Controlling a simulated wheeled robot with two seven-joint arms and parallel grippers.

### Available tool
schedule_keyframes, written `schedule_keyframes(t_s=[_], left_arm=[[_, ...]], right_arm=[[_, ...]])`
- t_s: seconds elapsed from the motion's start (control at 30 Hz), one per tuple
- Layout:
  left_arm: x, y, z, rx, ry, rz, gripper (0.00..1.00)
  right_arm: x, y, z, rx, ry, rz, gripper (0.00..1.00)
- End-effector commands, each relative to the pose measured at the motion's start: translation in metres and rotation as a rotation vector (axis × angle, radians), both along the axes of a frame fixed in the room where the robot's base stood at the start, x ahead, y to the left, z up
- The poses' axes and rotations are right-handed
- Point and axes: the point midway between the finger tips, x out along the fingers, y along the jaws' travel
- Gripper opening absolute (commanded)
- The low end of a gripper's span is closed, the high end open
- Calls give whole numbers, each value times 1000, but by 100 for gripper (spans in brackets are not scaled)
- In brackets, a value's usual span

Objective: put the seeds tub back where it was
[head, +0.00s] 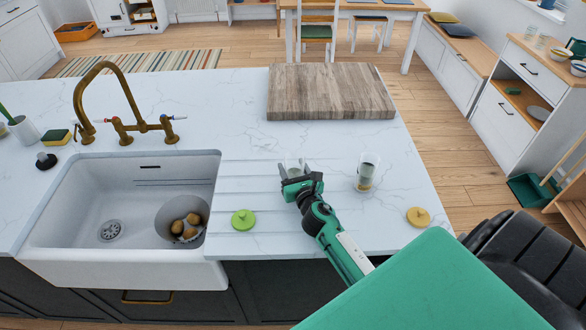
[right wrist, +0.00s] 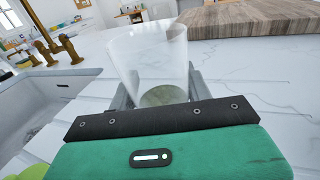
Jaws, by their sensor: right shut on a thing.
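My right gripper (head: 301,178) is shut on a clear tub (head: 292,164) over the ribbed part of the white counter, right of the sink. In the right wrist view the clear tub (right wrist: 150,60) stands between the fingers, open at the top, with a greyish-green layer at its bottom. I cannot tell whether it touches the counter. A second clear tub (head: 367,173) stands upright to the right, with yellowish contents low down. I cannot tell from labels which one is the seeds tub. A green lid (head: 243,219) and a yellow lid (head: 418,217) lie on the counter. My left gripper is not in view.
The white sink (head: 60,215) holds a grey bowl (head: 168,217) with several potatoes. A brass tap (head: 125,132) rises behind it. A wooden board (head: 330,95) lies at the counter's back. Bare counter (head: 240,130) lies between tap and board.

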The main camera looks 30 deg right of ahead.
Motion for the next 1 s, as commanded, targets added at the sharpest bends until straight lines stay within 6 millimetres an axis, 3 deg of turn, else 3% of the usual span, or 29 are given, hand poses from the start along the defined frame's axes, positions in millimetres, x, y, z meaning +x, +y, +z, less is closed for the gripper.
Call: schedule_keyframes(t_s=[0.13,0.17,0.27,0.67,1.0], left_arm=[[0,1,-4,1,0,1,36],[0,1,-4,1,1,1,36],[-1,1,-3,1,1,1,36],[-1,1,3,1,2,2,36],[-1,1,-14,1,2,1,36]], right_arm=[[0,0,-4,0,-1,0,22],[0,0,-4,0,0,0,52],[0,0,-3,0,0,0,72],[0,0,3,1,0,0,72],[-55,13,-2,-1,1,2,72]])
